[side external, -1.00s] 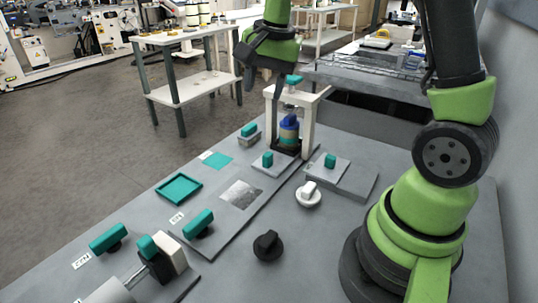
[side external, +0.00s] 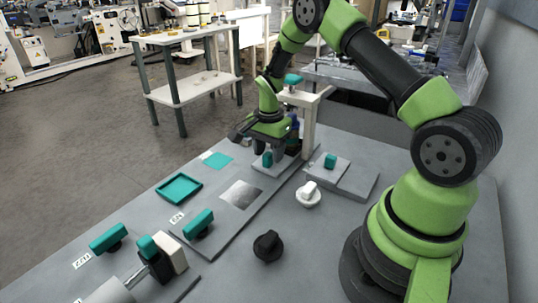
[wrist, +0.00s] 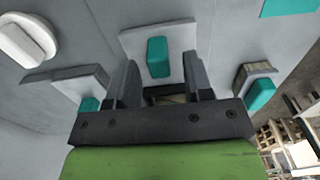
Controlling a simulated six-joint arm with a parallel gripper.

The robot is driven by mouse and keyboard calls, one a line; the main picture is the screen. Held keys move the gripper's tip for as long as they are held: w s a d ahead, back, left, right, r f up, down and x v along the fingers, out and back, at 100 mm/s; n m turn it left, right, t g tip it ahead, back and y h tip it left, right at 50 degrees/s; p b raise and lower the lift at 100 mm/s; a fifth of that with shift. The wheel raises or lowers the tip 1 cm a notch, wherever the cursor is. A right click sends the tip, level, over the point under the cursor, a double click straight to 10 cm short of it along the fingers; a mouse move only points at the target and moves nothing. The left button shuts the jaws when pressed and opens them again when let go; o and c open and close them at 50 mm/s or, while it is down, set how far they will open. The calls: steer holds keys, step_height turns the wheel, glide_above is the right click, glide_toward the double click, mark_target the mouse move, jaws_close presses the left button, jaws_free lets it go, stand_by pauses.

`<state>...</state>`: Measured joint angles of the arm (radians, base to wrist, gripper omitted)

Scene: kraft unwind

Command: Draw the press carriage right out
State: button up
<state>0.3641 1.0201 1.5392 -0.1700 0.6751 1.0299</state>
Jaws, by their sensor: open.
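The press carriage (side external: 275,167) is a flat grey plate with an upright teal handle (side external: 267,160), at the foot of the pale press frame (side external: 309,125). In the wrist view the carriage plate (wrist: 185,40) shows with its teal handle (wrist: 158,57) upright. My gripper (side external: 267,153) is open over the carriage, pointing down. In the wrist view the handle appears between my open fingers (wrist: 160,66). I cannot tell whether they touch it. The coloured stack inside the press is mostly hidden behind my gripper.
A grey plate with a teal handle (side external: 330,161) lies right of the carriage, and a white knob (side external: 308,195) and a black knob (side external: 267,246) stand nearer. A teal tray (side external: 179,189) and a teal-handled lever (side external: 198,224) lie on the left. A shiny patch (side external: 240,194) lies in front of the carriage.

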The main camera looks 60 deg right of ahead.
steer(key=shift+f, duration=0.75)
jaws_close()
steer(key=a, duration=1.5)
steer(key=shift+a, duration=0.25)
jaws_free()
step_height(320, 180, up, 10)
